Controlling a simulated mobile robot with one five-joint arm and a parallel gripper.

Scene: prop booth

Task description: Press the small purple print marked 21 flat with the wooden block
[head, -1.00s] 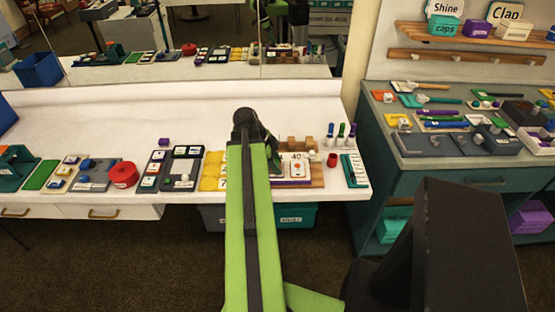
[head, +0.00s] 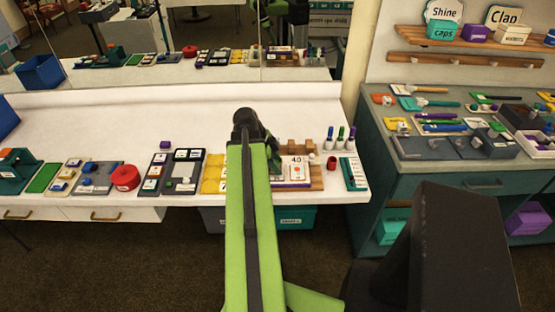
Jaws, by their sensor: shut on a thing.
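My green arm crosses the middle of the head view, and its dark end bends down over the white table (head: 110,110). My gripper (head: 272,152) is mostly hidden behind the arm. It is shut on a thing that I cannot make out. Just right of it is a wooden board (head: 316,176). A white card with a red mark (head: 297,172) and purple along its front edge lies on the board. Brown wooden pieces (head: 299,145) stand behind the card. I cannot make out a print marked 21 or tell which piece is the wooden block.
Yellow number tiles (head: 212,172) and dark trays (head: 182,172) lie left of my arm. A red round tin (head: 125,177) is further left. Right of the board stand a small red cup (head: 332,162), upright markers (head: 341,134) and a teal strip (head: 353,173). A teal cabinet (head: 440,200) stands at the right.

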